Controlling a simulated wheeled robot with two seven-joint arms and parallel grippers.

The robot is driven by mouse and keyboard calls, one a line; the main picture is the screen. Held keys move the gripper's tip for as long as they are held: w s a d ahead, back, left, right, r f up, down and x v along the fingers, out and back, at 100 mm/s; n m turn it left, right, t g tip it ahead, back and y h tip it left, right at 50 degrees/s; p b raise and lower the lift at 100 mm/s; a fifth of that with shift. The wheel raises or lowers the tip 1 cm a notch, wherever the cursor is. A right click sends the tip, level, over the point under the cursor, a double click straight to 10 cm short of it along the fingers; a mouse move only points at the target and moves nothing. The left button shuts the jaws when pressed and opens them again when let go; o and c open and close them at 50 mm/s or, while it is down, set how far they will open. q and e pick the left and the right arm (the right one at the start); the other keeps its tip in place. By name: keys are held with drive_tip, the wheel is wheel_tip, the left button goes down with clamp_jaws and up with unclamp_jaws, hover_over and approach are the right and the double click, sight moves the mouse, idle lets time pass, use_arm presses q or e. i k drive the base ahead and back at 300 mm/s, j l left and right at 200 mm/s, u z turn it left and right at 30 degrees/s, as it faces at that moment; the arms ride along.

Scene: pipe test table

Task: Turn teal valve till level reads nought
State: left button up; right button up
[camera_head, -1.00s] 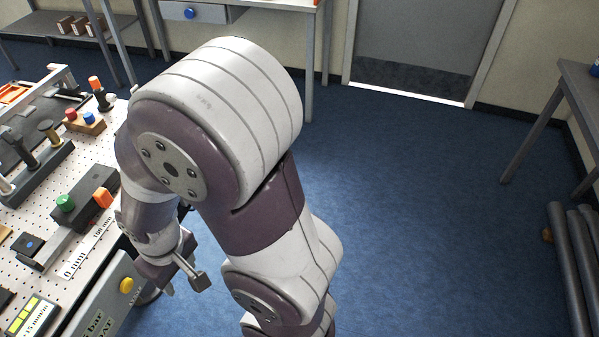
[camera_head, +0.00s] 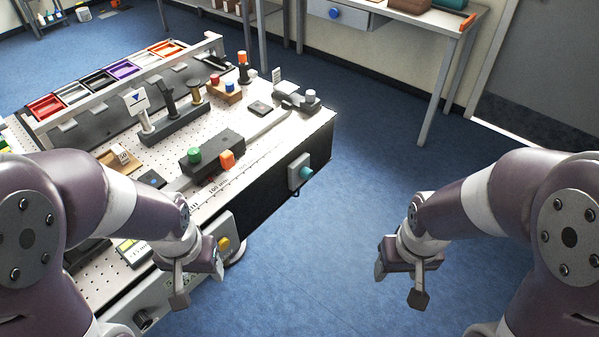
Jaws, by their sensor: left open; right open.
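A teal knob (camera_head: 306,172), the only teal valve-like part I see, sticks out from a small grey box on the right side face of the pipe test table (camera_head: 262,190). No level reading can be made out. My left gripper (camera_head: 198,281) is open and empty at the table's front edge, near a yellow button, to the lower left of the teal knob. My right gripper (camera_head: 398,284) is open and empty over the blue floor, to the lower right of the knob and well apart from the table.
Coloured trays (camera_head: 122,70) line the back. A yellow button (camera_head: 224,243) is on the front panel. Floor (camera_head: 340,220) right of the table is clear.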

sight(306, 173)
drive_tip(key=j+u, duration=0.1)
drive_tip(key=u, duration=0.3)
drive_tip(key=j+u, duration=0.1)
drive_tip(key=u, duration=0.3)
drive_tip(key=k+j+u, duration=0.1)
drive_tip(key=u, duration=0.3)
drive_tip(key=l, duration=1.1)
drive_tip(key=i+l+z, duration=0.1)
drive_tip(key=l, duration=1.05)
